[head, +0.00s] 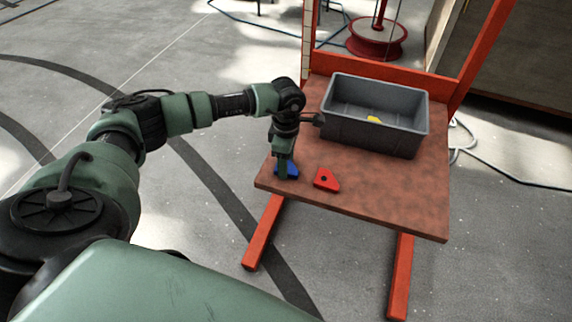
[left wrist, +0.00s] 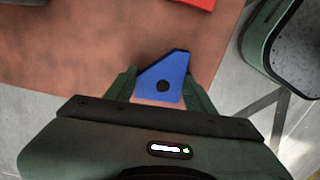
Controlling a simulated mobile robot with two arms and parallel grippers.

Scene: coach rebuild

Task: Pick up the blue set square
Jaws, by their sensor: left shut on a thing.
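The blue set square (head: 292,169) is at the near left corner of the brown tabletop (head: 400,198). My left gripper (head: 284,175) points down over it and partly hides it in the head view. In the left wrist view the blue set square (left wrist: 164,78) has a dark round hole and a slanted edge. It sits between the two fingers of my left gripper (left wrist: 160,88), which is shut on it. I cannot tell whether it is clear of the tabletop. My right gripper is in neither view.
A red piece (head: 326,179) with a dark hole lies just right of the blue one. A grey bin (head: 371,135) with a yellow thing (head: 373,119) inside stands at the back of the table. Red frame posts (head: 484,55) rise behind it. The table's front right is clear.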

